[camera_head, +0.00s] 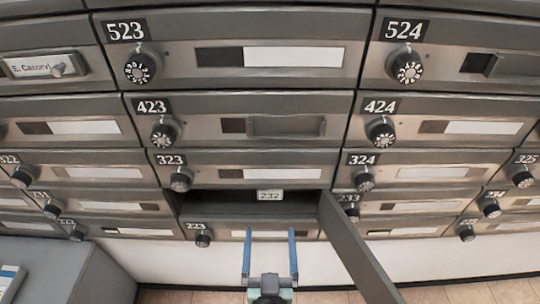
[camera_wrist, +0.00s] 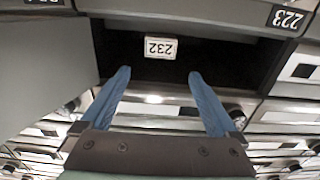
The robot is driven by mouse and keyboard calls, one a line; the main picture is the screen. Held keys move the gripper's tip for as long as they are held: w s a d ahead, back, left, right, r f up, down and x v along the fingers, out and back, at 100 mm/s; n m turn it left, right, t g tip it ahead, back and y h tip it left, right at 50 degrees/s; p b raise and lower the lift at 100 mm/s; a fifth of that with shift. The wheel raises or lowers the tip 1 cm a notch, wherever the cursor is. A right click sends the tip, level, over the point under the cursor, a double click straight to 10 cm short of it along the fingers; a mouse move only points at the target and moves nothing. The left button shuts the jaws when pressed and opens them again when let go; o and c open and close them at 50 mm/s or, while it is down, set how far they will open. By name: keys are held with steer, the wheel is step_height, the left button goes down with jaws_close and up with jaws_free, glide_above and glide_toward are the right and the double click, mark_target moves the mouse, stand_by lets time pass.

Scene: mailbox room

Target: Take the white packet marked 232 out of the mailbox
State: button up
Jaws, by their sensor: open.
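The white packet marked 232 (camera_head: 269,196) lies inside the open mailbox (camera_head: 215,203), in the dark compartment under door 323 in the head view. It also shows in the wrist view (camera_wrist: 160,48), upside down, ahead of my fingers. My gripper (camera_head: 270,236) has two blue fingers spread wide, with nothing between them. It is just in front of and below the opening in the head view. In the wrist view my gripper (camera_wrist: 160,76) points at the packet with a gap left between. The packet's rear part is hidden in the dark.
The mailbox's door (camera_head: 355,250) hangs open to the right of my gripper and sticks out toward me. Closed mailboxes with round dials surround the opening, with door 223 (camera_head: 262,222) just below. A grey cabinet (camera_head: 60,270) stands at lower left.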

mark_target(270, 193)
steer(key=shift+w+f+b, duration=0.15)
steer(key=shift+w+b, duration=1.2)
steer(key=shift+w, duration=1.8)
steer(key=shift+w+f+b, duration=0.15)
steer(key=shift+w+b, duration=1.2)
steer(key=shift+w, duration=1.8)
steer(key=c, duration=1.1)
steer(key=shift+c, duration=0.2)
steer(key=shift+r, duration=0.1)
steer(key=shift+s+r+p, duration=0.1)
steer(key=shift+r+p, duration=0.2)
steer(key=shift+p, duration=0.05)
steer(key=s+p, duration=0.6)
steer(key=s, duration=0.9)
